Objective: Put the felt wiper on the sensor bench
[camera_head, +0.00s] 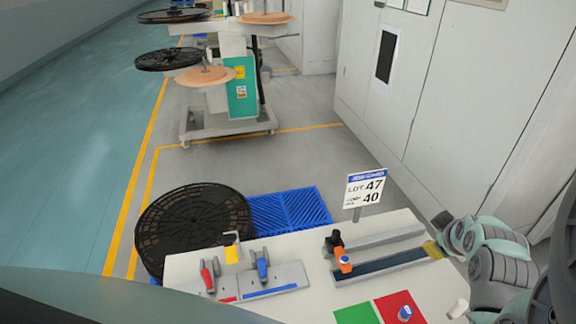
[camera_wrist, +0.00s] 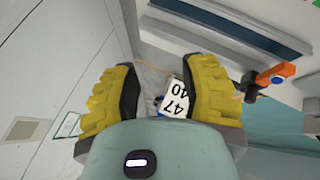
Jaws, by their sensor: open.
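My gripper (camera_head: 433,249) shows as a small yellow tip at the right end of the white bench (camera_head: 187,266) in the head view. In the wrist view its two yellow and black fingers stand apart, and nothing is held in my gripper (camera_wrist: 160,88). I cannot pick out the felt wiper for certain. A small whitish piece (camera_head: 458,308) lies at the bench's right edge, below my arm; it is too small to identify. No label shows which surface is the sensor bench.
The white bench carries red and blue toggle clamps, an orange-black device (camera_head: 343,262) by a dark rail, and green and red pads (camera_head: 398,306). A sign reading LOT 47 (camera_head: 366,187) stands at its back edge. A black reel (camera_head: 193,226) and blue pallet (camera_head: 290,208) lie behind.

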